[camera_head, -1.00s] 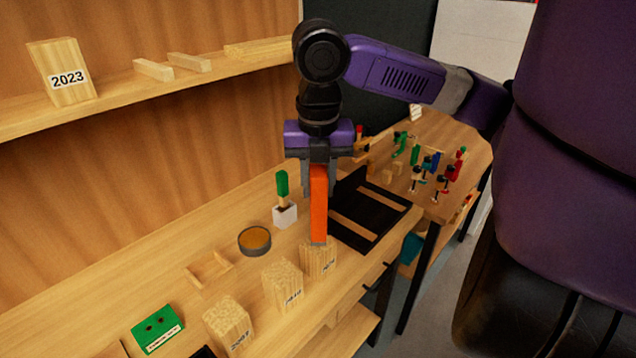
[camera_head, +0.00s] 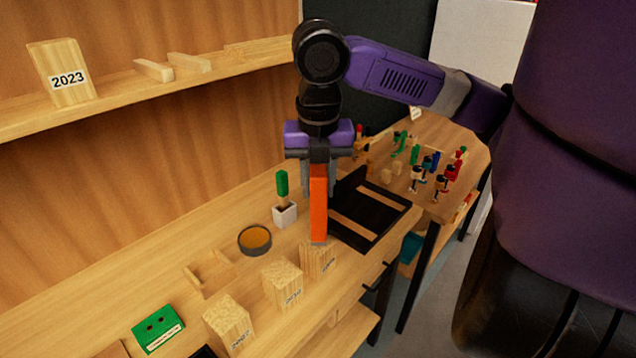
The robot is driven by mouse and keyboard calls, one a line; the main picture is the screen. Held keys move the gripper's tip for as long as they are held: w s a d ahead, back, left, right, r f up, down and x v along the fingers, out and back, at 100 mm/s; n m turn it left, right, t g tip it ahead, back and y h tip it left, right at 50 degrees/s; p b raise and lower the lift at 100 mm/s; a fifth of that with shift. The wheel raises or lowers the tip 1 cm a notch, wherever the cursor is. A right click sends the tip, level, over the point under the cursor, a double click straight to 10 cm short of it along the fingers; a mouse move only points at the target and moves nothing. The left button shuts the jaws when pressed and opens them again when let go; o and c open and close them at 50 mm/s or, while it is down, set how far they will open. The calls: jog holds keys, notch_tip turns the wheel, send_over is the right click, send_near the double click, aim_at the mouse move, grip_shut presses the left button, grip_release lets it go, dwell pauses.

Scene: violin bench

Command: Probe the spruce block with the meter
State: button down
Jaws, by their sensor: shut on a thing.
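My gripper (camera_head: 318,188) is shut on an orange upright meter (camera_head: 318,215). The meter's lower end is at the top of the rightmost of three pale wooden blocks (camera_head: 318,262); I cannot tell whether it touches or hangs just above. The middle block (camera_head: 283,285) and the front-left block (camera_head: 229,322) stand in a row with it near the bench's front edge.
A round dish (camera_head: 255,240), a white holder (camera_head: 285,214) with a green-handled tool and a green box (camera_head: 158,329) stand on the bench. A black tray (camera_head: 370,214) lies right of the meter. A shelf (camera_head: 120,97) above carries a block marked 2023 (camera_head: 62,73).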

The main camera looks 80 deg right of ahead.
aim_at(317, 166)
jog(key=shift+r+p, duration=2.7)
jog(key=shift+r, duration=0.3)
